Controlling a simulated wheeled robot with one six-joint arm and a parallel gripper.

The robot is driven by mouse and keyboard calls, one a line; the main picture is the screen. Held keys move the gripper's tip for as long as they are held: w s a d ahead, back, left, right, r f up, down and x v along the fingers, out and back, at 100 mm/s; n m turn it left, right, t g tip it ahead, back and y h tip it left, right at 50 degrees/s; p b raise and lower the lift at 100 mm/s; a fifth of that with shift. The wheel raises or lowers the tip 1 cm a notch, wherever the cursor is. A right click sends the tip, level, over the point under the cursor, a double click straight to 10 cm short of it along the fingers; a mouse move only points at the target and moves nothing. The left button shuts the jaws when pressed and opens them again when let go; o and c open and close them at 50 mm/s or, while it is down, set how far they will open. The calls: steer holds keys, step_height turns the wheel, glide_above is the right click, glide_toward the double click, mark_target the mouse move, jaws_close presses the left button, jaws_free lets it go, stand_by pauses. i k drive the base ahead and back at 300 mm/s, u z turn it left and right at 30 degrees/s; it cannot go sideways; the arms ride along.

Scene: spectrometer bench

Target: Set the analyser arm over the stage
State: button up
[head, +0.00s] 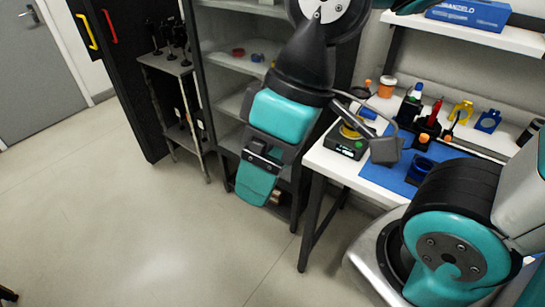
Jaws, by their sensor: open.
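The spectrometer (345,147), a dark box with a small green light, sits at the left end of the white bench. Its stage, with a yellow ring (351,131), is on top. The analyser arm (362,124) is dark and ends in a squarish grey head (385,151). The arm slants over the device, and its head appears to hang right of the stage, not over it. My gripper (257,186), with a teal finger, hangs left of the bench over the floor, open and apart from the device. Its second finger is hard to make out.
The white bench (325,163) carries a blue mat (376,171), an orange-lidded jar (387,87), and several bottles and tools. A grey shelf unit (228,60) stands behind my arm, with a small rack (172,68) left of it.

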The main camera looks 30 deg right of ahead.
mark_target(360, 93)
steer(key=u, duration=0.1)
steer(key=k, duration=0.5)
steer(key=z, duration=0.85)
steer(key=i, duration=0.85)
steer(key=u, duration=0.45)
